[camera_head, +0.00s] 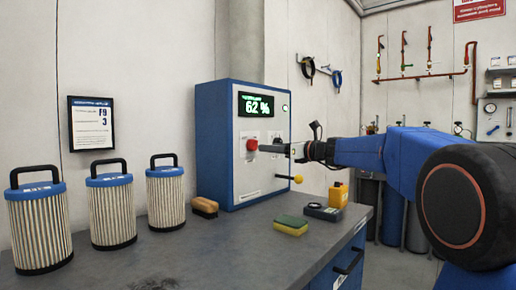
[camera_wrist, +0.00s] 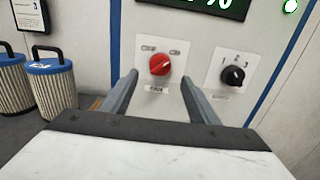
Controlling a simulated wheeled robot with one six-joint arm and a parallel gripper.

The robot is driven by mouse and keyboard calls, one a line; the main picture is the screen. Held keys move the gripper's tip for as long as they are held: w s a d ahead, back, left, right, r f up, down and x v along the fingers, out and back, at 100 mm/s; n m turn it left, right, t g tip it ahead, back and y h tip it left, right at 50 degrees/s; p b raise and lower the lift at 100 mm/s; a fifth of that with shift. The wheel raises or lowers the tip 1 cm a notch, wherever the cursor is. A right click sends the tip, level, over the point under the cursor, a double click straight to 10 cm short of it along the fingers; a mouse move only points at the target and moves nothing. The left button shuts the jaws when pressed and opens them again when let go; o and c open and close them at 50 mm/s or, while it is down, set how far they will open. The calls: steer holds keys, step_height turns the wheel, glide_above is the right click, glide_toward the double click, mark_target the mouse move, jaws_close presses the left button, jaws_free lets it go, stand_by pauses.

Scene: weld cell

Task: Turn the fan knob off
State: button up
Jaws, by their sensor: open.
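A blue control box (camera_head: 212,150) with a light front panel stands on the grey workbench. Its display (camera_head: 257,105) reads 62 % in green. I cannot tell by label which is the fan knob. My gripper (camera_wrist: 160,90) is open, its fingers either side of the red knob in view; contact cannot be told.
Three filter cartridges (camera_head: 110,213) with blue tops stand left on the workbench (camera_head: 230,262). A brush (camera_head: 205,207), a sponge (camera_head: 291,226), a dark blue device (camera_head: 323,212) and a yellow item (camera_head: 338,195) lie near the box. A yellow-tipped lever (camera_head: 297,179) juts from the panel.

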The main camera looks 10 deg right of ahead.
mark_target(256, 146)
steer(key=x, duration=0.7)
steer(key=shift+w+a, duration=0.15)
steer(key=c, duration=1)
